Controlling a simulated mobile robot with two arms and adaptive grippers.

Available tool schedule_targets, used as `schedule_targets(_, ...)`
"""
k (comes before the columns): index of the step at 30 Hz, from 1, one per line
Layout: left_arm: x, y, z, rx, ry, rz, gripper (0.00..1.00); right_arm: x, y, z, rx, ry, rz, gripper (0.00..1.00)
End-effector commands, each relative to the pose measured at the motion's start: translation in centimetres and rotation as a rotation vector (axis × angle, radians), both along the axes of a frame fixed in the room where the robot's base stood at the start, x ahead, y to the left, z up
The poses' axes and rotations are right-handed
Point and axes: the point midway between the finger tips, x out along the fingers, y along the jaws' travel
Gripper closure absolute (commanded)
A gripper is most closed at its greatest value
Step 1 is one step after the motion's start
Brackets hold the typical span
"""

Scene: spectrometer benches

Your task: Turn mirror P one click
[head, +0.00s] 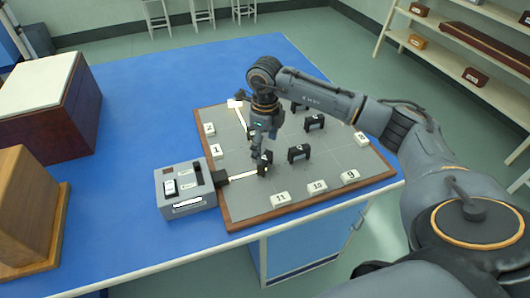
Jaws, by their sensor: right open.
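My right gripper (262,146) points down over the board (330,172). It is open, and its fingers are just above or around a black mirror block (265,163) near the light box; I cannot tell if they touch it. Another black block with a pale letter (299,153) stands to its right, and a third (314,122) stands farther back. The letters are too small to read, so I cannot tell which is mirror P. More black blocks are partly hidden behind my right arm. My left gripper is not in view.
A grey light box (186,188) with a white switch stands at the board's left edge; a pale beam (243,175) runs from its nozzle to the nearest mirror. White numbered blocks (281,198) line the board's edges. Wooden boxes (35,115) stand left. Blue table (125,218) is clear between.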

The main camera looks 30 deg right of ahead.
Motion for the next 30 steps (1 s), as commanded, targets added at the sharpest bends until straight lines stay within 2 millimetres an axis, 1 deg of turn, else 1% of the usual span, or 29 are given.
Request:
schedule_targets(1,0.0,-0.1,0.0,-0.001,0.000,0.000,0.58,0.1,0.0,1.4,0.001,-0.005,0.002,0.15)
schedule_targets(6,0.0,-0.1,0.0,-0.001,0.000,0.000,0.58,0.1,0.0,5.0,0.001,-0.005,0.001,0.15)
schedule_targets(9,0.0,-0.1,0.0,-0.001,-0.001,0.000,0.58,0.1,0.0,6.6,0.001,-0.004,0.001,0.15)
schedule_targets(12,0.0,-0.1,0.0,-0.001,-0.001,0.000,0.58,0.1,0.0,7.8,0.001,-0.003,0.001,0.15)
schedule_targets(18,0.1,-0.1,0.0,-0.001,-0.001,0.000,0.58,0.0,0.0,8.6,0.000,0.000,0.002,0.15)
schedule_targets(30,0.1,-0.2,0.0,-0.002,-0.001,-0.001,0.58,0.0,0.0,8.6,0.000,0.000,0.002,0.15)
